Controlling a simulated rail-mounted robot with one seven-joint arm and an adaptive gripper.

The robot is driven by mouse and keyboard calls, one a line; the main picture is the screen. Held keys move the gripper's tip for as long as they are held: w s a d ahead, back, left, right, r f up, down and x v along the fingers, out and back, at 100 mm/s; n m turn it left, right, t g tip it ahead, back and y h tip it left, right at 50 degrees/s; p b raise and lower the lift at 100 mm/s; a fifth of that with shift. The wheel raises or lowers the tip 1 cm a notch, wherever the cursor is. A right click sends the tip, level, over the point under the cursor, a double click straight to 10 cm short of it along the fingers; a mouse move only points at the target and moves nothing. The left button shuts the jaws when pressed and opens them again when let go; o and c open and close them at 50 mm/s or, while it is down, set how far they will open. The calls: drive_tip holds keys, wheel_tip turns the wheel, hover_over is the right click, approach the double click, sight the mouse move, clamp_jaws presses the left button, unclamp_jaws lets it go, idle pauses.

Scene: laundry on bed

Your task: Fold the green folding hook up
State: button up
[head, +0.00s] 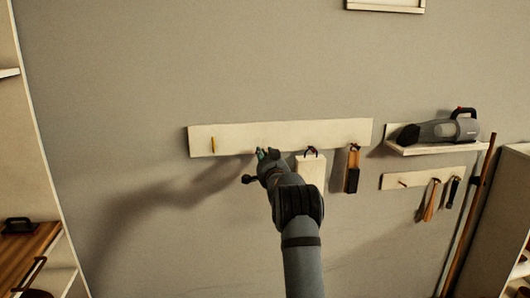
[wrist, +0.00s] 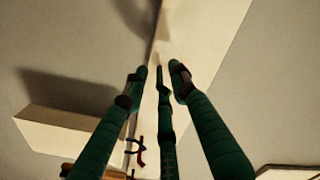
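The pale hook board (head: 330,133) is on the wall in the head view, and its pale surface also fills the middle of the wrist view (wrist: 205,55). My gripper (head: 262,158) is at the board's lower edge, left of its middle. A small teal patch shows at its fingertips; I cannot tell hook from finger there. In the wrist view my gripper (wrist: 160,72) shows three dark green fingers, their tips apart and angled toward each other. I cannot make out the green folding hook for certain; nothing is clearly held.
A yellow hook (head: 213,145) is left of my gripper. To the right are a dark purple hook (head: 311,150) with a pale board hanging and a brown-black brush (head: 352,172). A shelf with a handheld vacuum (head: 440,130) is further right. The wall at left is clear.

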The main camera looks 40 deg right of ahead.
drive_tip(key=shift+c, duration=1)
drive_tip(key=c, duration=0.4)
clamp_jaws()
